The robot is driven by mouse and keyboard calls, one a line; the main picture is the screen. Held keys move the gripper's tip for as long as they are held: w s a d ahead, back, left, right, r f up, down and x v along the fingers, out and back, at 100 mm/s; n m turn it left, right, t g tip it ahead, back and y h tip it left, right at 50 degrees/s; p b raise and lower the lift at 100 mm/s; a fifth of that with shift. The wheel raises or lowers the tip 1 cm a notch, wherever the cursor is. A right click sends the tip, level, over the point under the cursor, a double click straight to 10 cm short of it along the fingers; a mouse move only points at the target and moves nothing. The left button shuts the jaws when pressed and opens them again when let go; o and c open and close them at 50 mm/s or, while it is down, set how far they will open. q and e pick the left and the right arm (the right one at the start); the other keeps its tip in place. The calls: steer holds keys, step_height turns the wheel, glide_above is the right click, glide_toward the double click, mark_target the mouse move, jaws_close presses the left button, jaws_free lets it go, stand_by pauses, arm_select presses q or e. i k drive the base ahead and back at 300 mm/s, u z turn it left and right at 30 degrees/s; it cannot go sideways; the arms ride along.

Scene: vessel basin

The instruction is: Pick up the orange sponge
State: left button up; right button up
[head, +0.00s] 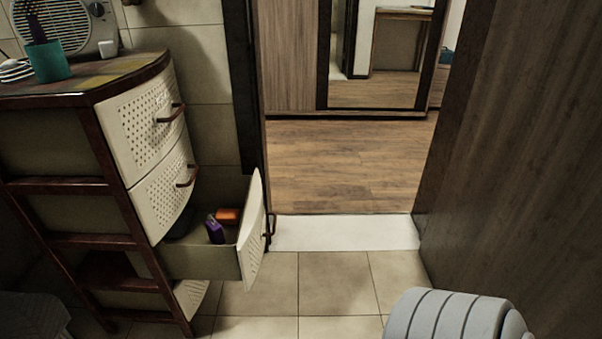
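The orange sponge (229,215) lies inside an open drawer (200,264) of the dresser on the left, toward the drawer's far side. A purple item (215,230) is beside it, nearer to me. The drawer's front panel (251,235) is pulled out to the right, and its upper edge rises near the sponge. Neither of my grippers shows in the head view.
The dresser (130,187) has closed drawers above the open one. A teal cup (47,61) and a radio-like device (62,25) stand on top. Tiled floor (325,284) is clear before the doorway. A brown wooden panel (512,150) bounds the right.

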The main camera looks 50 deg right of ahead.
mark_target(223, 216)
steer(key=z, duration=0.35)
steer(key=i, duration=0.9)
